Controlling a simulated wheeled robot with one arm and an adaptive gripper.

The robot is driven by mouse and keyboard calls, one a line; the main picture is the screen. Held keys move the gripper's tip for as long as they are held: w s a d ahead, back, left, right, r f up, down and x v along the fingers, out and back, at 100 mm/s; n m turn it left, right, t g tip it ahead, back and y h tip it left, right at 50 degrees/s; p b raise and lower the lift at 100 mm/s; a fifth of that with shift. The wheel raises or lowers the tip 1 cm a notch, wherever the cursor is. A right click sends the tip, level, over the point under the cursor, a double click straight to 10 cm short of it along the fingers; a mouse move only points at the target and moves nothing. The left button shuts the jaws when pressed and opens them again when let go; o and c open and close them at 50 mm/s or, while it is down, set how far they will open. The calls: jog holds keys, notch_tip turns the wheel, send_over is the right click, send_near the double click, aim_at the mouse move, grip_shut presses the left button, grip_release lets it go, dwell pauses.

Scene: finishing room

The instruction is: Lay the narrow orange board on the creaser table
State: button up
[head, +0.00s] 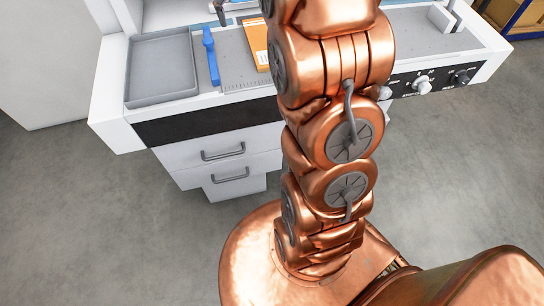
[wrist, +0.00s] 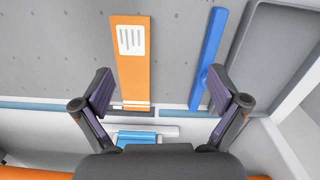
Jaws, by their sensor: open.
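A narrow orange board (wrist: 131,60) with a white label lies flat on the grey worktop (wrist: 60,50) in the wrist view. The same board (head: 257,45) shows in the head view, its right side partly hidden by my arm. My gripper (wrist: 163,92) is open and empty, its two fingers spread wide. In the picture the board's lower part lies between the fingers, nearer the left one; it appears below them and not touched. The worktop belongs to a white bench with a black front panel and knobs; I cannot tell whether this is the creaser table.
A blue bar (head: 211,55) lies left of the board in the head view, with a grey tray (head: 161,68) beyond it. In the wrist view the bar (wrist: 208,60) is close to the right finger. A blue-and-white part (wrist: 137,137) shows below the board's end.

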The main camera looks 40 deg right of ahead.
jog(key=s+a+f+n, duration=0.1)
jog(key=s+a, duration=0.4)
jog(key=s, duration=0.5)
jog(key=s+a+f+n+g, duration=0.1)
jog(key=s+a+f, duration=0.3)
jog(key=s, duration=0.7)
jog(key=s+a+f+n, duration=0.1)
jog(key=s+a+f, duration=0.2)
jog(key=s+a, duration=0.3)
jog(key=s, duration=0.4)
jog(key=shift+s+a+f+n, duration=0.15)
jog(key=shift+a+f+n, duration=0.05)
jog(key=shift+a+n, duration=0.15)
